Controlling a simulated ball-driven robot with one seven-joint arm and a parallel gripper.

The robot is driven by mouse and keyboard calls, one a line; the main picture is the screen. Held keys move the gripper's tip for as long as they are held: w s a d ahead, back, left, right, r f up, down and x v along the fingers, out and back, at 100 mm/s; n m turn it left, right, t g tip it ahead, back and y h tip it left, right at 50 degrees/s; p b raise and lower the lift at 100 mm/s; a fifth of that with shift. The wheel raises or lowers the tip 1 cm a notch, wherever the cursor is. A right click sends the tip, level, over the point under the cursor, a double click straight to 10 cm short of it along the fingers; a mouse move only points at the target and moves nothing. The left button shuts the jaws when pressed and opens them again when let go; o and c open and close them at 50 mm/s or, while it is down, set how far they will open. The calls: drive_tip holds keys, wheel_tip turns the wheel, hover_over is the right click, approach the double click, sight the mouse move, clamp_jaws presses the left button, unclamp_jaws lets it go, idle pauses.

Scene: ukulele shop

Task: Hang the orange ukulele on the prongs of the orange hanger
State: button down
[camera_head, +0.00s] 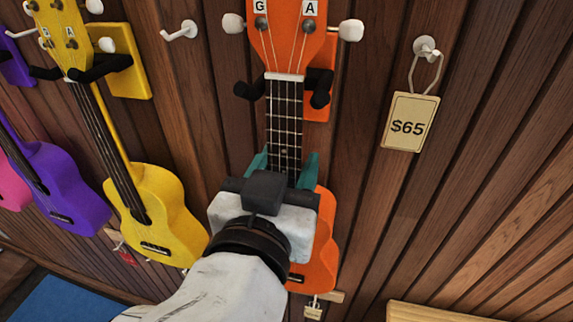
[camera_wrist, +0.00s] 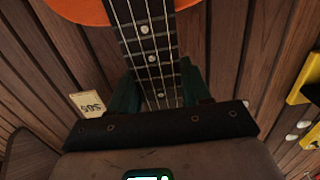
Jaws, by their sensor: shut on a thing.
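The orange ukulele (camera_head: 318,262) is upright against the plank wall, headstock up; its orange body also shows at the top of the wrist view (camera_wrist: 85,10). My gripper (camera_head: 284,165) has its teal fingers closed on either side of the neck, also seen in the wrist view (camera_wrist: 160,98). The orange hanger (camera_head: 319,78) is behind the headstock and partly hidden by it. Its black prongs (camera_head: 320,98) show on both sides of the neck, just below the headstock. I cannot tell whether the headstock touches them. My wrist hides part of the ukulele's body.
A yellow ukulele (camera_head: 165,205) hangs on a yellow hanger (camera_head: 130,70) to the left, with a purple ukulele (camera_head: 65,190) beyond it. A $65 tag (camera_head: 408,122) hangs from a white hook (camera_head: 427,48) close on the right. An empty white hook (camera_head: 182,31) is between the hangers.

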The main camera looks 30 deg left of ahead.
drive_tip(key=shift+f+b, duration=1)
drive_tip(key=shift+f, duration=0.1)
drive_tip(key=shift+c, duration=2.2)
unclamp_jaws()
drive_tip(key=shift+s, duration=0.1)
drive_tip(key=shift+v, duration=0.9)
drive_tip(key=shift+s+d, duration=0.1)
drive_tip(key=shift+s, duration=0.1)
drive_tip(key=shift+v, duration=1.05)
